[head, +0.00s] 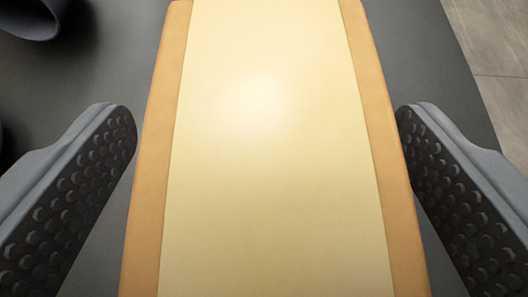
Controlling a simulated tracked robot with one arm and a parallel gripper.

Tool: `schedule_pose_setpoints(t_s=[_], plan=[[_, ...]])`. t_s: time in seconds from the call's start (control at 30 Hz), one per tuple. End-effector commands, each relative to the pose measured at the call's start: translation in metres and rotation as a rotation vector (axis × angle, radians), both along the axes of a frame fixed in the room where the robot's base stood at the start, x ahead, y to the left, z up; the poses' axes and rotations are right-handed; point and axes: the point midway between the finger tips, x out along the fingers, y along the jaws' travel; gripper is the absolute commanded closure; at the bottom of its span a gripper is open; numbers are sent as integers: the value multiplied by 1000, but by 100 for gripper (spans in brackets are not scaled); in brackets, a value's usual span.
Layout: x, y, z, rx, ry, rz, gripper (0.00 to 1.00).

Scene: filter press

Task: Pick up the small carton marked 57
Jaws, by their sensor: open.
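A tan carton (152,200) with a broad pale yellow band fills the middle of the head view, running from the top edge to the bottom edge. No number shows on the part in view, so I cannot tell whether it is the carton marked 57. My gripper (266,150) is open, with one dark studded finger on each side of the carton. A narrow gap shows between the left finger and the carton. The right finger is very close to the carton's right edge; I cannot tell whether they touch.
The carton is over a dark grey surface (420,50). A dark rounded object (32,18) is at the top left, partly cut off. Grey floor tiles (500,80) show beyond the surface's edge at the right.

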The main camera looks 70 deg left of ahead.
Motion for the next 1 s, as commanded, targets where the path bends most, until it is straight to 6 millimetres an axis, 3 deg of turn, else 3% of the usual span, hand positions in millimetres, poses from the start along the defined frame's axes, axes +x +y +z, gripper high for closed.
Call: schedule_pose_setpoints(t_s=[0.2, 0.4, 0.43, 0.77, 1.0], plan=[[0, 0, 0, 0, 0, 1, 20], [0, 1, 0, 0, 0, 1, 76], [0, 1, 0, 0, 0, 1, 79], [0, 0, 7, 0, -1, 2, 79], [0, 0, 47, -1, -2, 1, 79]])
